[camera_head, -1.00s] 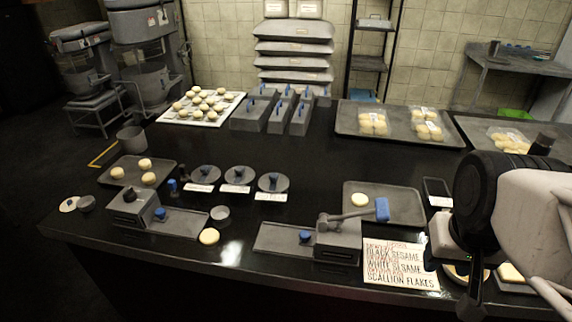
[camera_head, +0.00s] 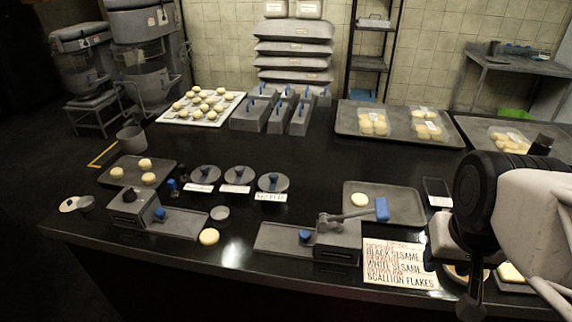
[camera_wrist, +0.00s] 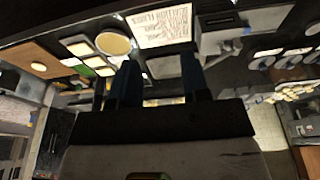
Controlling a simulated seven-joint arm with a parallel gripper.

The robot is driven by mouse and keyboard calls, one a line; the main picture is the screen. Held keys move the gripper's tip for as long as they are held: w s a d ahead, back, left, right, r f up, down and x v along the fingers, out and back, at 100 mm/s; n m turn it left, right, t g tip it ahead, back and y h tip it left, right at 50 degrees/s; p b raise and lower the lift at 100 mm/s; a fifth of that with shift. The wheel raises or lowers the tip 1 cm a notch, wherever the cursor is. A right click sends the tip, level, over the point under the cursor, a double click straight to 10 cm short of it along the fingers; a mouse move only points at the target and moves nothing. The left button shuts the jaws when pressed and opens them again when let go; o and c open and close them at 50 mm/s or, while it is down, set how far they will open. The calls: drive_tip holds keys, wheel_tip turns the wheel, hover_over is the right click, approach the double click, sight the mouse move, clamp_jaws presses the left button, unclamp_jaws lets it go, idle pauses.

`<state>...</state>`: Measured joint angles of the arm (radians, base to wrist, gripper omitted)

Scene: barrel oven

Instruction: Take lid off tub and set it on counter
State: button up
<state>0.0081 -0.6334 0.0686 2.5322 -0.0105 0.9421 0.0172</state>
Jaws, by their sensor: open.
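A sesame and scallion sign (camera_head: 400,264), a grey press with a blue-ended handle (camera_head: 338,240) and a tray with a bun (camera_head: 385,204) lie between my gripper and the lids. Another press (camera_head: 133,206) stands front left.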

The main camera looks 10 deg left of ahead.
drive_tip(key=o, duration=0.4)
drive_tip(key=shift+c, duration=0.2)
drive_tip(key=w+a+f+m+g+y, duration=0.1)
drive_tip(key=w+a+f+m+y, duration=0.2)
drive_tip(key=w+a, duration=0.4)
drive_tip(key=w+a+f+m+y, duration=0.1)
drive_tip(key=w+a+m+y, duration=0.3)
drive_tip(key=w+a, duration=0.3)
drive_tip(key=w+a+f+m+g+y, duration=0.1)
drive_tip(key=w+a+f+m+y, duration=0.2)
drive_tip(key=w+a, duration=0.4)
drive_tip(key=m+t+y, duration=0.3)
drive_tip(key=m+t, duration=0.2)
drive_tip(key=m, duration=0.7)
approach(276, 176)
drive_tip(key=x, duration=0.3)
drive_tip(key=shift+w, duration=0.25)
drive_tip(key=shift+a+f, duration=0.1)
drive_tip(key=shift+x, duration=1.25)
